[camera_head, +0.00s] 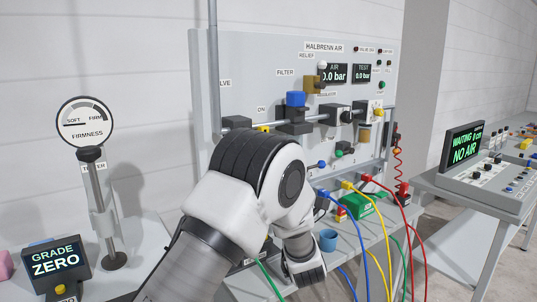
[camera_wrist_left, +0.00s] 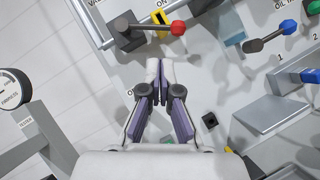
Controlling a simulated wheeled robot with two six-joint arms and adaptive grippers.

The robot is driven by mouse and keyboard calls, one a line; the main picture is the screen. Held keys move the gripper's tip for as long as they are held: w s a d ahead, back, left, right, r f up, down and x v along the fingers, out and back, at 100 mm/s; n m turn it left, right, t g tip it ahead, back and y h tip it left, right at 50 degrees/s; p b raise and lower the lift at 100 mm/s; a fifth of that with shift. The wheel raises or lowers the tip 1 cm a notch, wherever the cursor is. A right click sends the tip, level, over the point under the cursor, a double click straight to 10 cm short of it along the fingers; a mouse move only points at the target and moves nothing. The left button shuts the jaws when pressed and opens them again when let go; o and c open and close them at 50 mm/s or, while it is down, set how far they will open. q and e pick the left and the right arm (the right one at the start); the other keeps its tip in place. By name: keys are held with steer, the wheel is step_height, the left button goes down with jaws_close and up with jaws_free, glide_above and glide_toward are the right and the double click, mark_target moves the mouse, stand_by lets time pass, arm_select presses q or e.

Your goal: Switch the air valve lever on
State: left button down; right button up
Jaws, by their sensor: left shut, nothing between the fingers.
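The air valve lever (camera_wrist_left: 150,32) is a dark bar with a red ball knob (camera_wrist_left: 178,28) at its right end, at the top of the left wrist view. It points to the right from its dark hub. A yellow valve part (camera_wrist_left: 160,18) sits behind it, below an ON label. My left gripper (camera_wrist_left: 160,66) is shut and empty, with its fingertips just below the lever and apart from it in the picture. In the head view my left arm hides the lever and the gripper; only the yellow part (camera_head: 262,128) shows. My right gripper is in neither view.
The grey panel (camera_head: 235,60) carries a blue-topped filter (camera_head: 296,99) and an air display (camera_head: 333,74) reading 0.0 bar. A screen (camera_head: 463,146) reads NO AIR. A blue-knobbed lever (camera_wrist_left: 270,38) is right of the valve. Coloured hoses (camera_head: 375,240) hang at the front. A firmness gauge (camera_head: 85,122) stands left.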

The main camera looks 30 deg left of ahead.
arm_select(q)
steer(key=p+x, duration=0.4)
steer(key=x, duration=0.8)
steer(key=shift+w+a+p, duration=0.25)
steer(key=shift+w+p, duration=0.05)
steer(key=shift+p, duration=0.05)
